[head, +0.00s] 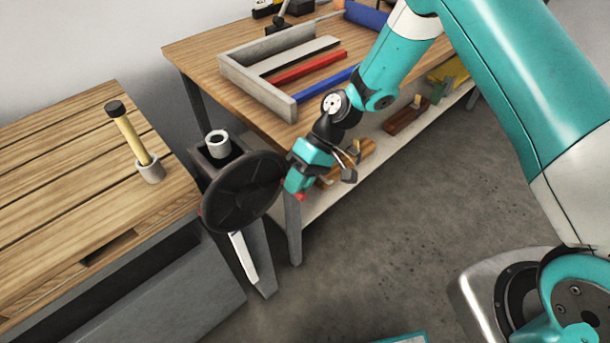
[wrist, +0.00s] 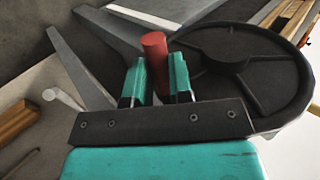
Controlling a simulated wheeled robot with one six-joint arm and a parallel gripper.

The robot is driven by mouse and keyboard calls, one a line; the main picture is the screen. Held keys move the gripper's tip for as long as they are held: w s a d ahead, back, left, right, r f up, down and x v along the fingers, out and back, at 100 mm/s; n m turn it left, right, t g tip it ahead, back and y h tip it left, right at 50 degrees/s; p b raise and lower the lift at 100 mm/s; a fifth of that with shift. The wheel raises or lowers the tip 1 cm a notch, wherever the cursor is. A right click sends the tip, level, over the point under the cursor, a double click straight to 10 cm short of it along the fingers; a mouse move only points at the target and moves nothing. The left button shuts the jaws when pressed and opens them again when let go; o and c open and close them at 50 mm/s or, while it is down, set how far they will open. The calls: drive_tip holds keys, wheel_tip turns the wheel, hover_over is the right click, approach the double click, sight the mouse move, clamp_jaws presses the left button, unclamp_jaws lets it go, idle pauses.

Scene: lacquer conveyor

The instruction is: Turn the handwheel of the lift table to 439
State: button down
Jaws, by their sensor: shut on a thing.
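The handwheel (head: 241,192) is a black disc with a raised hub, mounted on the dark stand between the two benches. In the wrist view the handwheel (wrist: 243,72) fills the upper right, with a red knob (wrist: 154,50) at its left edge. My gripper (wrist: 156,82) is shut on the red knob, a teal finger on each side. In the head view my gripper (head: 296,178) is at the right rim of the wheel and hides most of the knob. No dial or number reading can be made out in either view.
A slatted wooden bench (head: 60,190) with a yellow-handled tool in a cup (head: 150,170) stands at left. A workbench (head: 190,60) with a tray (head: 262,92) and a lower shelf (head: 325,200) stands behind. The grey floor (head: 400,240) at right is clear.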

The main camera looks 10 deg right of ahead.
drive_tip(key=shift+s+a+f+b, duration=0.1)
drive_tip(key=shift+f+b, duration=0.2)
drive_tip(key=shift+f, duration=0.55)
drive_tip(key=shift+s+a+f+b, duration=0.1)
drive_tip(key=shift+f+b, duration=0.2)
drive_tip(key=shift+f, duration=0.5)
drive_tip(key=shift+w+f, duration=0.1)
drive_tip(key=c, duration=1)
unclamp_jaws()
drive_tip(key=shift+d, duration=0.1)
drive_tip(key=shift+a, duration=0.2)
drive_tip(key=v, duration=1.7)
drive_tip(key=shift+d+r, duration=0.2)
drive_tip(key=shift+r, duration=0.05)
